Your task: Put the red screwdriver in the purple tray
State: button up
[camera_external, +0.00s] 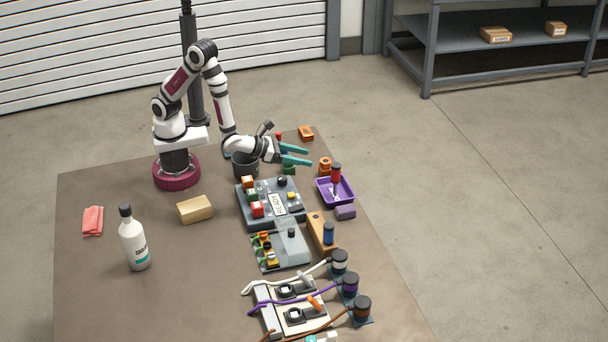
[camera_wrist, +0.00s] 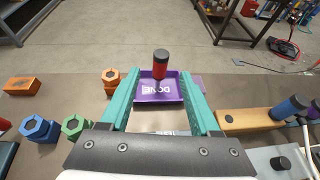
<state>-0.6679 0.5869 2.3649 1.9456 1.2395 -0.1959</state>
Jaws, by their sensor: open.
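The red screwdriver (camera_external: 336,171), with a red handle and dark cap, stands roughly upright at the purple tray (camera_external: 320,190). In the wrist view, the screwdriver (camera_wrist: 160,68) shows handle up over the far part of the tray (camera_wrist: 146,98), which is marked DONE. I cannot tell exactly how its lower end rests. My gripper (camera_external: 309,157) has two teal fingers spread apart with nothing between them, behind and left of the tray. In the wrist view, my gripper (camera_wrist: 160,76) is open, its fingers framing the tray and screwdriver from nearer the camera.
An orange block (camera_external: 318,230) with an empty hole holds a blue-handled tool (camera_external: 328,233). A purple block (camera_external: 345,212) lies by the tray. Orange nuts (camera_external: 325,165) sit behind it. A grey panel (camera_external: 262,216) with coloured parts lies left of the tray.

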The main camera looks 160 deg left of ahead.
jog(key=s+d+r+n+g+h, duration=0.2)
jog(key=s+d+r+n+g, duration=0.4)
jog(key=d+r+n, duration=0.4)
jog(key=s+d+n+t+h, duration=0.1)
jog(key=d+h, duration=0.2)
jog(key=d, duration=0.5)
jog(key=s+d+f+n+t+h, duration=0.1)
jog(key=s+d+h, duration=0.1)
jog(key=d, duration=0.6)
jog(key=s+d+f+n+t+h, duration=0.1)
jog(key=d+h, duration=0.3)
jog(key=d, duration=0.4)
jog(key=shift+s+n+t+h, duration=0.3)
jog(key=shift+s+t, duration=0.25)
jog(key=shift+t, duration=0.05)
jog(key=shift+d, duration=0.1)
